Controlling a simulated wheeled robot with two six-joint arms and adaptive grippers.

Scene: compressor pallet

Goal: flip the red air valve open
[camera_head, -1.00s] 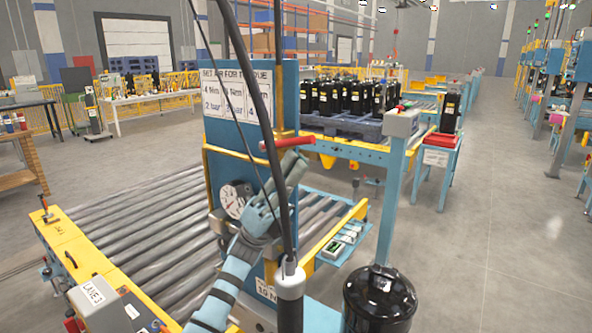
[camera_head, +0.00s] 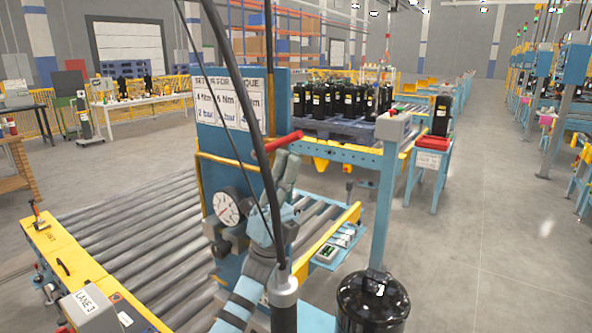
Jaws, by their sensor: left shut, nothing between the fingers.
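The red air valve handle (camera_head: 284,141) sticks out to the right from the blue panel (camera_head: 228,165), sloping slightly upward to its right end. My left gripper (camera_head: 288,162) is shut and empty, its fingers pointing up, just below the handle in the picture. I cannot tell whether the fingertips touch it. A black cable crosses in front of the panel and hides the handle's root and part of my gripper. My right gripper is not in view.
A round pressure gauge (camera_head: 227,207) sits on the panel, left of my gripper. A roller conveyor (camera_head: 130,235) lies to the left. A blue post (camera_head: 385,200) and a black compressor (camera_head: 372,303) stand to the right. The floor further right is clear.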

